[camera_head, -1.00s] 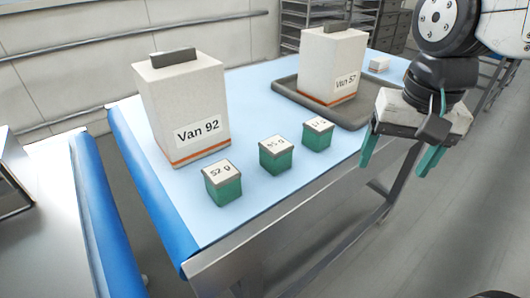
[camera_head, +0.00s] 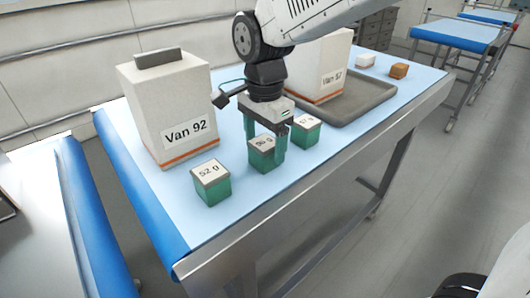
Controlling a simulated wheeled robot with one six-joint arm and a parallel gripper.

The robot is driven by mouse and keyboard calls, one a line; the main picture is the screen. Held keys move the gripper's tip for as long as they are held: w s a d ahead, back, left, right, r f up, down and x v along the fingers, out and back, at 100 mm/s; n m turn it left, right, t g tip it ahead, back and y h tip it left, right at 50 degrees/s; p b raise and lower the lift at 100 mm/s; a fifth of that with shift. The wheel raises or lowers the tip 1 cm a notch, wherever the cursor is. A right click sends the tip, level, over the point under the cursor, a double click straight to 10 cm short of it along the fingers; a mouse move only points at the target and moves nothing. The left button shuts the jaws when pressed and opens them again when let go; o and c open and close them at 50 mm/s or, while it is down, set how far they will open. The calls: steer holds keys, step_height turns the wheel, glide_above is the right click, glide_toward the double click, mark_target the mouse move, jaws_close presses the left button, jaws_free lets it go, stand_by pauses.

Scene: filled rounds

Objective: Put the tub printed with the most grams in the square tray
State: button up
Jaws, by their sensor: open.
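Three green tubs with pale printed lids stand in a row on the blue table top. The left tub (camera_head: 211,184) reads 52 g. The middle tub (camera_head: 262,158) has a label partly covered by my gripper, and I cannot read its number surely. The right tub (camera_head: 305,132) has a label too small to read surely. My gripper (camera_head: 265,146) points down at the middle tub, open, with its green fingers at either side of the lid. I cannot tell whether they touch it. The grey tray (camera_head: 372,97) lies behind to the right.
A white box marked Van 92 (camera_head: 170,105) stands at the left. The tray's right part is bare.

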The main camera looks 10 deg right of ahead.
mark_target(265, 142)
steer(key=shift+f, duration=1.5)
steer(key=c, duration=1.2)
steer(key=shift+r, duration=0.1)
